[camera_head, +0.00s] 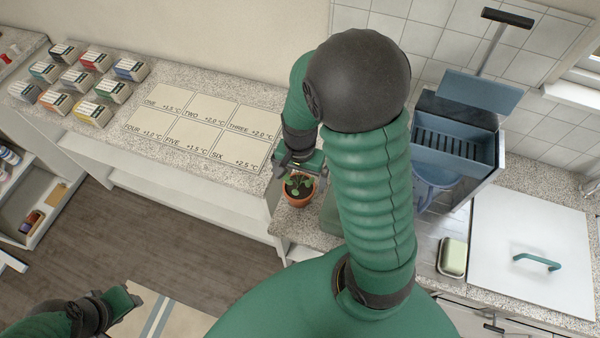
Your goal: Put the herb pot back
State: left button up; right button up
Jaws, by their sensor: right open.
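The herb pot (297,191) is a small terracotta pot with a green leafy plant. It stands on the speckled counter just left of my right arm, close to the counter's front edge. My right gripper (298,172) is open and right above and behind the pot, its fingers near the plant. I cannot tell whether the fingers touch the pot or leaves. My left gripper (125,300) is at the bottom left, low over the floor and away from the counter; its jaw state is unclear.
Numbered cards (196,126) lie on the counter left of the pot, with several small boxes (92,88) beyond. At right are a blue open bin (455,140), a soap-like block (453,257) and a white lid with a green handle (535,240). My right arm hides part of the counter.

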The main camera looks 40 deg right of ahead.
jog(key=shift+w+a+r+n, duration=0.15)
jog(key=shift+a+r, duration=0.2)
jog(key=shift+r, duration=0.25)
jog(key=shift+a+r+n, duration=0.15)
jog(key=shift+a+r, duration=0.2)
jog(key=shift+r, duration=0.25)
jog(key=a+r+n+t, duration=0.3)
jog(key=a+n, duration=0.8)
jog(key=n, duration=0.1)
pick_arm(q)
jog(key=f+b, duration=0.1)
jog(key=a+f+b, duration=0.1)
jog(key=f, duration=0.1)
jog(key=f+b, duration=0.1)
jog(key=b, duration=0.1)
jog(key=shift+a+f, duration=0.2)
jog(key=shift+a, duration=0.1)
pick_arm(e)
jog(key=f, duration=0.4)
jog(key=shift+s+d+f, duration=0.15)
jog(key=shift+s+d, duration=0.05)
jog(key=shift+d, duration=0.15)
pick_arm(q)
jog(key=shift+d, duration=0.35)
pick_arm(e)
jog(key=shift+d, duration=0.35)
